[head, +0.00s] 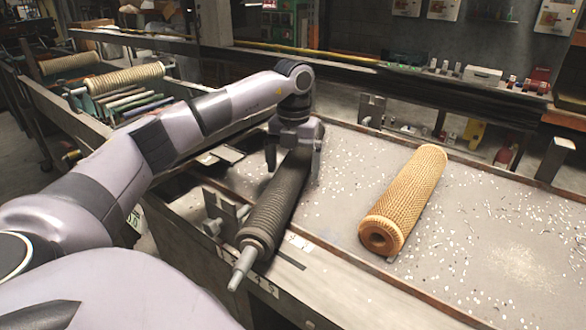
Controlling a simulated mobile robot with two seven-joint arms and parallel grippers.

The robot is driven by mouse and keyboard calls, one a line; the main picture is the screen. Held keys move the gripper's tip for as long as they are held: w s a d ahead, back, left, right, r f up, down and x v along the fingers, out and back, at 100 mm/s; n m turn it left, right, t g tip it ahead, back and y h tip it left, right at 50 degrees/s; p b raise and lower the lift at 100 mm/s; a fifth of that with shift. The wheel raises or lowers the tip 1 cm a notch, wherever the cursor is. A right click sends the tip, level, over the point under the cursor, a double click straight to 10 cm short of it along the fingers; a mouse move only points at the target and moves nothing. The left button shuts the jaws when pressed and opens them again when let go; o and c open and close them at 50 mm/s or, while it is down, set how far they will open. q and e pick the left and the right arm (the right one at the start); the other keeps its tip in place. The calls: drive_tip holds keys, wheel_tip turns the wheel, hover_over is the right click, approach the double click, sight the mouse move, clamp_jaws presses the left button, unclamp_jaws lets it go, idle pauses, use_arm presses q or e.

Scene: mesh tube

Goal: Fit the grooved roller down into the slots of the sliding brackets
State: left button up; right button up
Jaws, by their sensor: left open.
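The dark grooved roller (268,216) lies slantwise at the left end of the speckled bench. Its pale shaft end (241,268) points toward the front. A metal bracket (222,208) stands just left of the roller's near part; I cannot tell whether the shaft is in a slot. Another upright bracket (372,109) stands at the bench's back edge, apart from the roller. My left gripper (293,158) is open, pointing down, with one finger on each side of the roller's far part. The roller's far end is hidden behind the gripper. My right gripper is not in view.
A tan mesh tube (405,199) lies on the bench (500,215) to the right of the roller, with clear surface between them. A further bracket (555,159) stands at the back right. A rack with other rollers (125,77) is at the left. A rail runs along the back.

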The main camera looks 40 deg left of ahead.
use_arm(q)
wheel_tip(320, 180, down, 2)
drive_tip(key=shift+f, duration=0.2)
drive_tip(key=shift+r, duration=0.1)
clamp_jaws()
drive_tip(key=shift+r, duration=0.15)
